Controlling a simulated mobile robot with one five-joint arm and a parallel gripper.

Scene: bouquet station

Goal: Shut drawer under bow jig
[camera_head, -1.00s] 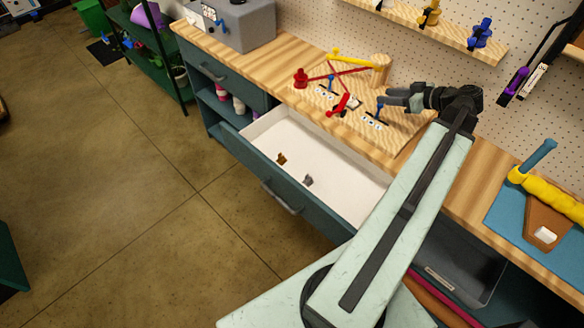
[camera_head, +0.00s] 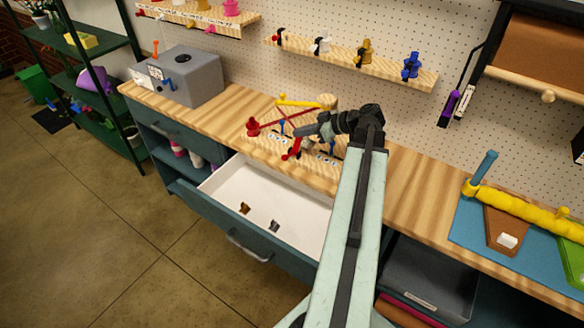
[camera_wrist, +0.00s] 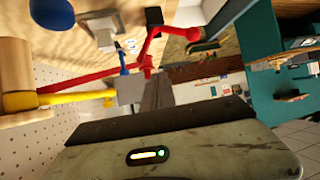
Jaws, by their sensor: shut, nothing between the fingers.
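The drawer (camera_head: 221,208) under the bow jig is pulled out. Its white inside shows, with a small brown item (camera_head: 244,208) and a small grey item (camera_head: 274,226) in it. The drawer's grey handle (camera_head: 247,248) is on its teal front. The bow jig (camera_head: 322,158), a wooden board with red, blue and yellow parts, sits on the counter above. My gripper (camera_head: 303,132) is shut and empty, above the jig and apart from the drawer front. In the wrist view, the jig's red arm (camera_wrist: 95,78) and yellow arm (camera_wrist: 45,99) are close by.
A grey machine (camera_head: 185,76) stands at the counter's left. A blue mat (camera_head: 470,240) with a yellow roll lies at the right. A dark bin (camera_head: 430,275) sits below the counter. The floor (camera_head: 110,235) in front of the drawer is clear.

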